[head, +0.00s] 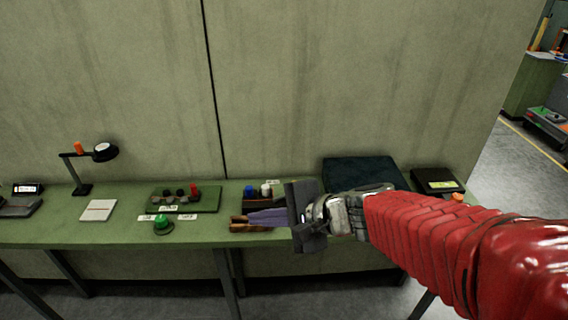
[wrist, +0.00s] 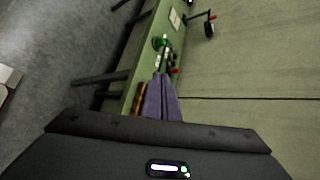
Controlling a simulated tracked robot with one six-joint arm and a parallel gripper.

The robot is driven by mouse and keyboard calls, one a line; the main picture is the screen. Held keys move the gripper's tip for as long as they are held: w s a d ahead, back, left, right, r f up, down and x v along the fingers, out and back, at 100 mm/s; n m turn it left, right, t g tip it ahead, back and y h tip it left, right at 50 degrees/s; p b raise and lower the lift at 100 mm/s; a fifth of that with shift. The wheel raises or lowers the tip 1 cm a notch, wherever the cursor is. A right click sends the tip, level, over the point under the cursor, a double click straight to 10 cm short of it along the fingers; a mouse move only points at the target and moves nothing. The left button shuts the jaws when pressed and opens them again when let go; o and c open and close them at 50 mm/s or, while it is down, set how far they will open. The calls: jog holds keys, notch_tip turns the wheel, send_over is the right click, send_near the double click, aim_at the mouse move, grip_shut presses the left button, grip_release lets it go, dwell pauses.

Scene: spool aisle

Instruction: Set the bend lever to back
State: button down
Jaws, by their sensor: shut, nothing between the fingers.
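No lever can be made out for certain as the bend lever. A dark green panel (head: 209,203) on the bench carries small dark knobs (head: 180,193) and a red upright piece (head: 194,190), too small to read. White labels (head: 187,217) lie along its front. My gripper (head: 250,217) is right of the panel, its purple fingers shut with nothing between them and pointing left. In the wrist view my gripper's fingers (wrist: 160,77) point towards the panel area, where the red piece (wrist: 174,71) shows small beyond the tips.
A green button (head: 162,225) stands in front of the panel. A brown-orange object (head: 240,226) lies beside my fingers. A tray with blue and white pieces (head: 258,192) is behind them. A lamp (head: 80,175) stands left; a dark box (head: 355,170) stands right. The wall closes the back.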

jog(key=s+d+n+h, duration=0.9)
jog(key=s+d+n, duration=0.3)
jog(key=d, duration=0.5)
jog(key=shift+s+d+r+g+h, duration=0.25)
jog(key=shift+s+r+g+h, duration=0.2)
jog(key=shift+s, duration=0.2)
jog(key=shift+s, duration=0.1)
